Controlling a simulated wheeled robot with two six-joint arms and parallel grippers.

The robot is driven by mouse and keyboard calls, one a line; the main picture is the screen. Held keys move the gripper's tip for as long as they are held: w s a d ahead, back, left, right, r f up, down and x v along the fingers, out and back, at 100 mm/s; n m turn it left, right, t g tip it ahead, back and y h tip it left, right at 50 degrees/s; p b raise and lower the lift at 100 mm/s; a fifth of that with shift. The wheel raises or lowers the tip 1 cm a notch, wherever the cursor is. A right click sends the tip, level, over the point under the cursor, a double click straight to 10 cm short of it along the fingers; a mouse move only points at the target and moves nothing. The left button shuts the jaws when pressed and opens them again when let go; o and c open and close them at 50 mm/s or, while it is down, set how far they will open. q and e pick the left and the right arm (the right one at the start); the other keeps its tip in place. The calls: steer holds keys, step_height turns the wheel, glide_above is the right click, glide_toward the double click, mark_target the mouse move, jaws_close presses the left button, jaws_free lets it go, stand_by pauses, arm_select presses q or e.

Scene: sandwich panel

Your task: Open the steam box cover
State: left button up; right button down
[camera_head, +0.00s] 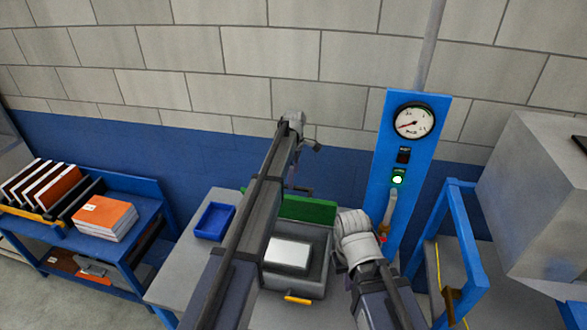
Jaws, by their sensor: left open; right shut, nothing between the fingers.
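The steam box (322,262) is a grey open-topped box on the table in the middle, with an orange handle (298,299) on its front. A white block (288,254) shows inside it. A green panel (308,208) stands along its back edge and looks like the raised cover; my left arm hides part of it. A small dark bar (302,189) shows just above the panel. My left gripper (314,146) is open, up beyond the panel and apart from it. My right gripper (340,266) is shut and empty by the box's right side, mostly hidden by its wrist.
A blue tray (214,221) lies on the table left of the box. A blue post (385,150) with a gauge (414,121) and lit green button stands behind right. A blue shelf (150,205) with orange books is left; a grey cabinet (535,200) is right.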

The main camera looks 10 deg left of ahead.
arm_select(q)
steer(key=shift+t, duration=0.3)
steer(key=s, duration=0.1)
steer(key=s+f, duration=0.1)
steer(key=s, duration=0.1)
steer(key=s+f, duration=0.1)
steer(key=shift+s+d+f+b, duration=0.15)
steer(key=shift+s+d+b, duration=0.1)
steer(key=shift+d+b, duration=0.1)
steer(key=s+f+b, duration=0.1)
steer(key=s, duration=0.1)
steer(key=s+f, duration=0.1)
steer(key=s, duration=0.1)
steer(key=s+f+b, duration=0.1)
steer(key=s, duration=0.1)
steer(key=shift+s+a+f+b, duration=0.2)
steer(key=shift+a+b, duration=0.15)
steer(key=shift+c, duration=0.7)
steer(key=s+f+b, duration=1)
steer(key=f+b, duration=0.1)
steer(key=f, duration=0.1)
steer(key=shift+s+a+b, duration=0.2)
steer(key=shift+a+b, duration=0.15)
steer(key=shift+a, duration=0.1)
arm_select(e)
step_height(320, 180, down, 17)
steer(key=w, duration=0.2)
steer(key=shift+w+r, duration=0.15)
steer(key=shift+w, duration=0.15)
